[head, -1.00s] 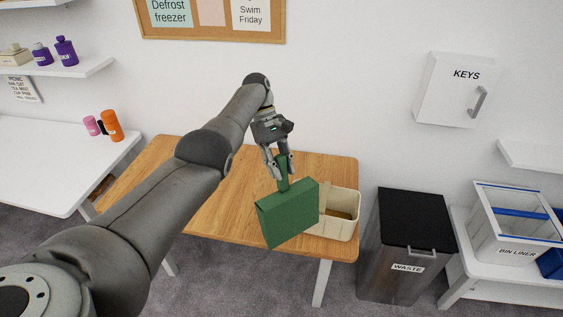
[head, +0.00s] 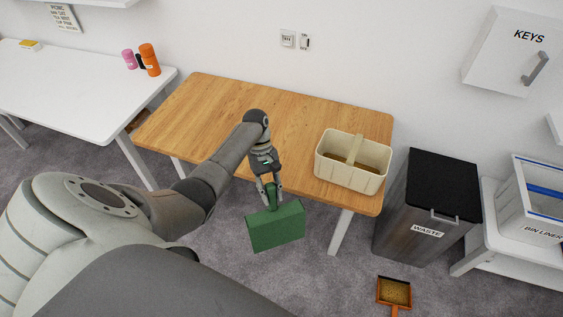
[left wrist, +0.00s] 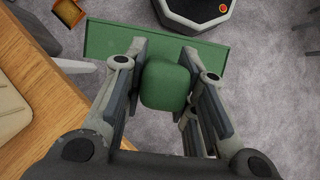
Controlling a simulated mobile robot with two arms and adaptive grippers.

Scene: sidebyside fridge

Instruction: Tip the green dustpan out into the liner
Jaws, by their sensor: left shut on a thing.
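The green dustpan (head: 276,228) is a boxy pan with an upright handle. My left gripper (head: 271,193) is shut on the handle and holds the pan in front of the wooden table's front edge, above the carpet. In the left wrist view the green dustpan (left wrist: 110,38) lies beyond the handle, with my left gripper's fingers (left wrist: 165,85) on both sides of it. The pan's inside is hidden. A white container labelled BIN LINER (head: 546,231) stands at the right edge, partly cut off, with blue inside. My right gripper is not in view.
A cream basket (head: 333,173) stands on the wooden table (head: 215,105). A dark WASTE bin (head: 410,227) stands between that table and the white bench (head: 490,232) under the liner container. An orange dustpan (head: 394,292) lies on the floor. Carpet below the green pan is clear.

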